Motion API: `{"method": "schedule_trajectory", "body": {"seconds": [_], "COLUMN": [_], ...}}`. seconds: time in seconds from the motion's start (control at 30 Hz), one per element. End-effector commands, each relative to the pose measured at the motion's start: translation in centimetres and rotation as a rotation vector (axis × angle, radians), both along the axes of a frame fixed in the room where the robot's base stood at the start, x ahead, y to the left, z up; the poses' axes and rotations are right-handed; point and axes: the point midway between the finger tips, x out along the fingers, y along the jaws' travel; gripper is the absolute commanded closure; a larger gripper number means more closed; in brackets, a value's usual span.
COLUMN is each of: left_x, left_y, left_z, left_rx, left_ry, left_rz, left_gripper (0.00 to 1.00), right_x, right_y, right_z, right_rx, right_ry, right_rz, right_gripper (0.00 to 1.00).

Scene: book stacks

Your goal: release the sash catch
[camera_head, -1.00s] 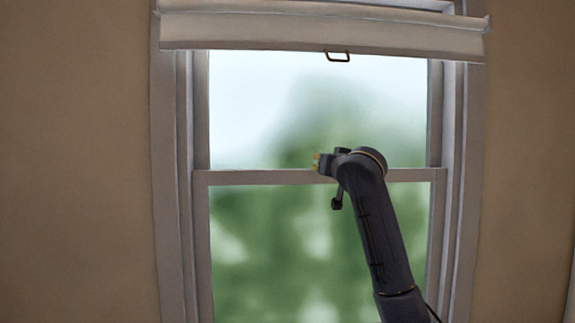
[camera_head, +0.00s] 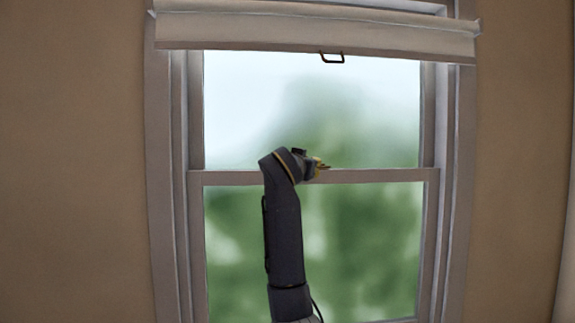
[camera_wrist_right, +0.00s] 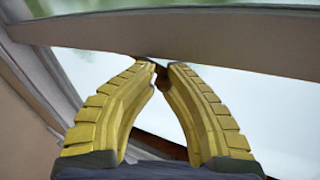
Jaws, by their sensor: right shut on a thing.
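The sash window's meeting rail (camera_head: 385,175) runs level across the middle of the window in the head view. My right gripper (camera_head: 322,166) is at this rail, its yellow fingers pointing right. In the right wrist view the gripper (camera_wrist_right: 161,66) has its fingertips drawn together just by a pale rail (camera_wrist_right: 230,43). A small dark brown piece, which looks like the sash catch (camera_wrist_right: 163,78), shows between the fingertips. Most of it is hidden by the fingers, so I cannot tell which way it is turned. My left gripper is not in view.
A pale rolled blind (camera_head: 300,30) with a dark pull handle (camera_head: 332,57) hangs across the window top, well above the gripper. The window frame (camera_head: 160,180) and brown walls (camera_head: 70,160) stand at the sides. Glass lies above and below the rail.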

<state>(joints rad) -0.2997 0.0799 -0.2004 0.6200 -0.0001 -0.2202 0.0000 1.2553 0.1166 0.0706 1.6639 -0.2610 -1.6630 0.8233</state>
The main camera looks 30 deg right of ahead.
Motion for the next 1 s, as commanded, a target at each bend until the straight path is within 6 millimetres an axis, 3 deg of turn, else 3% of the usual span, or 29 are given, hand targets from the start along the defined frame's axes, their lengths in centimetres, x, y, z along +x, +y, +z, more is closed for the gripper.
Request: {"method": "schedule_trajectory", "body": {"seconds": [0.53,0.57,0.8,1.0], "left_x": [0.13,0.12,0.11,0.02], "left_y": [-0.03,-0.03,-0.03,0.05], "left_z": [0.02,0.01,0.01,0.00], "left_rx": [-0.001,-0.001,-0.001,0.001], "left_ry": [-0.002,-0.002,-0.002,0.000], "left_rz": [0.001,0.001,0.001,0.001], "left_gripper": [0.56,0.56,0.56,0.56], "right_x": [-0.44,-0.44,-0.50,-0.52], "right_y": [-0.91,-0.91,-0.95,-0.97], "right_z": [0.02,0.02,0.01,-0.01], "right_rx": [0.001,0.001,0.000,0.000], "right_ry": [-0.002,-0.002,0.000,0.000], "right_rz": [-0.028,-0.028,-0.030,-0.031], "right_gripper": [1.00,0.87,0.59,0.59]}}
